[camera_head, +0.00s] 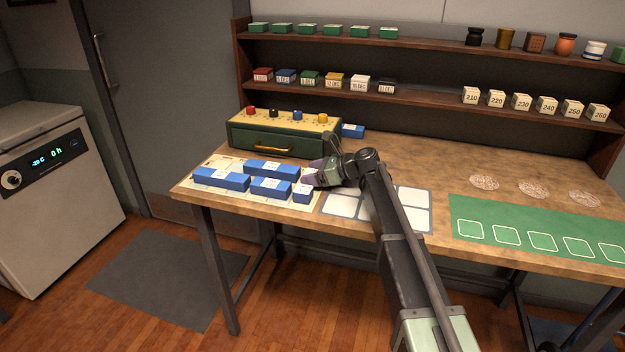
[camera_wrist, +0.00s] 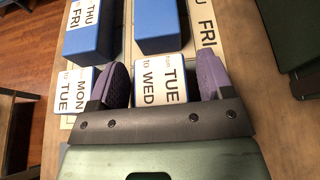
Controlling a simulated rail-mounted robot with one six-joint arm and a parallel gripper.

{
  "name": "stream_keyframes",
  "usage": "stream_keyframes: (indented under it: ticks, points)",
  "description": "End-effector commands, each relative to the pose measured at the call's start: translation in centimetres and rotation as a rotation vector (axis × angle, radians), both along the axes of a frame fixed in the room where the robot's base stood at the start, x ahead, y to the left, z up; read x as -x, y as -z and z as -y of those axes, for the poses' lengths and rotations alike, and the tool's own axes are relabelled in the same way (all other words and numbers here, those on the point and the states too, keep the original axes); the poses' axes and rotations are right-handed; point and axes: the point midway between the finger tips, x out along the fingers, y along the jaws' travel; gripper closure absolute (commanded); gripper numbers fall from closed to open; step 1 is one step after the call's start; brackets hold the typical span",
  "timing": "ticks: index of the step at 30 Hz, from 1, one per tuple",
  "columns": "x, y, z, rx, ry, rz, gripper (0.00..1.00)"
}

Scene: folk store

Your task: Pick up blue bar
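Several blue bars lie on a pale printed sheet (camera_head: 215,163) at the left end of the workbench: a long left one (camera_head: 221,179), a rear one (camera_head: 270,169), a front middle one (camera_head: 271,188) and a short-looking right one (camera_head: 303,194). Another blue bar (camera_head: 352,131) shows by the drawer box. My gripper (camera_head: 314,178) is low beside the right-hand bars, with fingers pointing left. In the wrist view its purple fingers (camera_wrist: 163,82) stand apart, with a white "from TUE to WED" label (camera_wrist: 160,80) between them. Two blue bars (camera_wrist: 90,38) (camera_wrist: 158,42) lie ahead.
A green drawer box with coloured knobs (camera_head: 284,134) stands behind the bars. A grey mat with white squares (camera_head: 345,205) lies right of them, and a green mat (camera_head: 540,232) farther right. Shelves (camera_head: 430,95) hold small boxes, numbered blocks and pots above.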

Motion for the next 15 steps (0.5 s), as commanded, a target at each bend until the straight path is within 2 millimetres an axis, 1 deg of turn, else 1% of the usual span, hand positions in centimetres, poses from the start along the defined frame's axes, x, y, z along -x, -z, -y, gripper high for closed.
stream_keyframes:
  ticks: [1, 6, 9, 15]
  points:
    - [0.0, -0.01, 0.01, 0.0, 0.0, 0.0, 0.34]
    - [0.01, -0.01, 0.03, 0.0, 0.0, 0.0, 0.6]
    - [0.02, -0.01, 0.03, 0.0, 0.0, 0.0, 0.73]
    - [0.02, -0.05, 0.03, 0.0, 0.0, 0.0, 0.73]
